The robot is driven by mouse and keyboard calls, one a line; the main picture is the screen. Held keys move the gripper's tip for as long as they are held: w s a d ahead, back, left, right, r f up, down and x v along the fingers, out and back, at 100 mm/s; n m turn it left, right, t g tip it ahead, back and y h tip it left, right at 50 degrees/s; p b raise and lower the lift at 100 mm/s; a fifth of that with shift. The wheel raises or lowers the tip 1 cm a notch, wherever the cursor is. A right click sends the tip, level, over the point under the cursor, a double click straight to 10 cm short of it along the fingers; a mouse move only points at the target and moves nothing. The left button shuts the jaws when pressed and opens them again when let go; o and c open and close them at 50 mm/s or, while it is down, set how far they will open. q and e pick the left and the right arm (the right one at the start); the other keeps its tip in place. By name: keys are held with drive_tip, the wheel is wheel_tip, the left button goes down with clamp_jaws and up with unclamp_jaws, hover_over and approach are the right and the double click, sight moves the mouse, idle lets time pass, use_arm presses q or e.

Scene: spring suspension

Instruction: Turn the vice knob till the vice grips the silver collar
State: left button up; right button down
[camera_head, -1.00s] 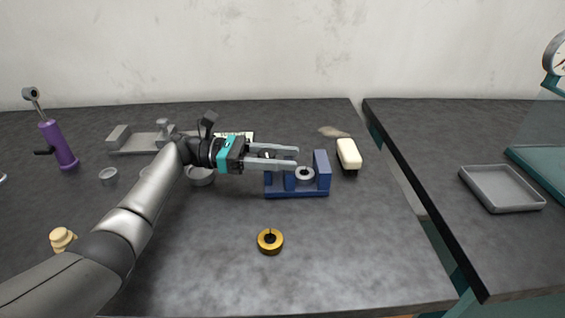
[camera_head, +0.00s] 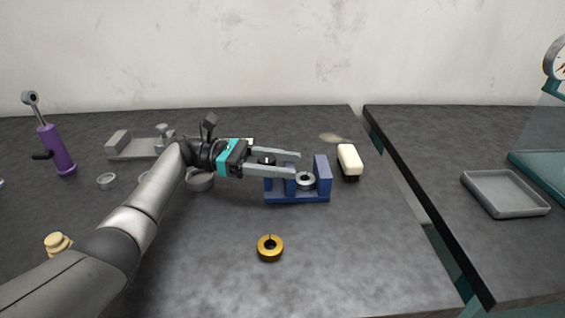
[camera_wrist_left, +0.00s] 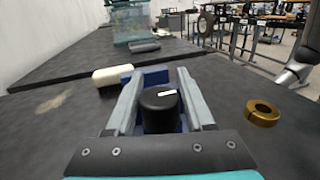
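The blue vice (camera_head: 297,198) stands on the dark bench, with the silver collar (camera_head: 305,181) between its jaws. I cannot tell whether the jaws touch the collar. The black vice knob (camera_head: 266,161) is on the vice's left side; in the left wrist view the knob (camera_wrist_left: 159,108) has a white mark on top. My left gripper (camera_head: 297,163) is open, its two fingers on either side of the knob. In the left wrist view the gripper (camera_wrist_left: 160,82) shows small gaps to the knob. The collar is hidden in the left wrist view. My right gripper is not in view.
A gold collar (camera_head: 270,248) lies in front of the vice. A cream-topped brush-like block (camera_head: 349,162) stands just right of it. A grey fixture (camera_head: 135,150), a purple tool (camera_head: 57,150) and small round dishes (camera_head: 200,180) are left. A grey tray (camera_head: 505,194) sits on the right bench.

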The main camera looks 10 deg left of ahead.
use_arm(q)
drive_tip(key=shift+o, duration=1.2)
drive_tip(key=a, duration=0.5)
drive_tip(key=shift+a, duration=0.4)
drive_tip(key=a+b, duration=0.1)
drive_tip(key=a, duration=0.3)
drive_tip(key=shift+b, duration=0.35)
drive_tip(key=a+b, duration=0.2)
drive_tip(key=a, duration=0.1)
drive_tip(key=shift+s, duration=0.15)
drive_tip(key=a+b, duration=0.2)
drive_tip(key=b, duration=0.4)
drive_tip(key=shift+f, duration=0.1)
drive_tip(key=shift+a+b, duration=0.25)
drive_tip(key=shift+b, duration=0.45)
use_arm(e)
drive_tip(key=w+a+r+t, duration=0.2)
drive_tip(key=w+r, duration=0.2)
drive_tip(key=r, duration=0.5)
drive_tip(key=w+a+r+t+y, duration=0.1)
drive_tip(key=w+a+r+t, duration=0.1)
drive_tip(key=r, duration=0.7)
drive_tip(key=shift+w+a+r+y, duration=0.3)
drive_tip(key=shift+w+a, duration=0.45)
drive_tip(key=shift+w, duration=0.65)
use_arm(q)
drive_tip(key=shift+r, duration=0.2)
